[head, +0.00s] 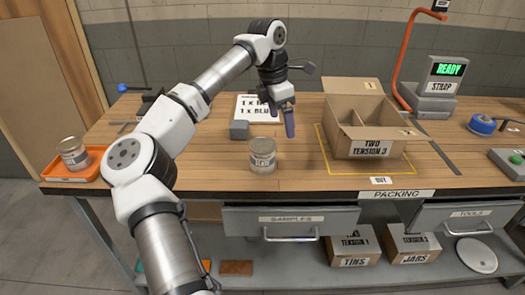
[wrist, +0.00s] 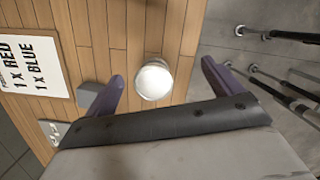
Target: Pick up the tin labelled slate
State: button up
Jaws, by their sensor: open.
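A silver tin (head: 262,155) with a pale label stands upright near the table's front edge in the head view; its label is too small to read surely. In the wrist view its round pale top (wrist: 153,80) appears between the two purple fingers, with space on both sides. My gripper (head: 281,115) is open and empty, pointing down above and slightly right of this tin, apart from it. A second labelled tin (head: 72,153) stands in an orange tray (head: 68,178) at the far left; its label is also not clearly readable.
An open divided carton (head: 372,148) stands on the right of the wooden table (head: 208,178). A grey block (head: 239,130) and a printed sheet (wrist: 30,50) reading "1 x RED, 1 x BLUE" are behind the tin. The table's front edge is close to the tin.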

jog(key=y, duration=0.2)
send_over(262, 145)
jog(key=shift+d+f+n, duration=0.15)
jog(key=shift+f+n, duration=0.15)
notch_tip(262, 145, down, 7)
jog(key=shift+f+p, duration=0.1)
jog(key=shift+p, duration=0.6)
jog(key=shift+w+f+p, duration=0.1)
jog(key=shift+f+p, duration=0.95)
jog(key=shift+f, duration=2.1)
jog(key=c, duration=1.2)
jog(key=shift+c, duration=0.4)
jog(key=shift+r, duration=0.15)
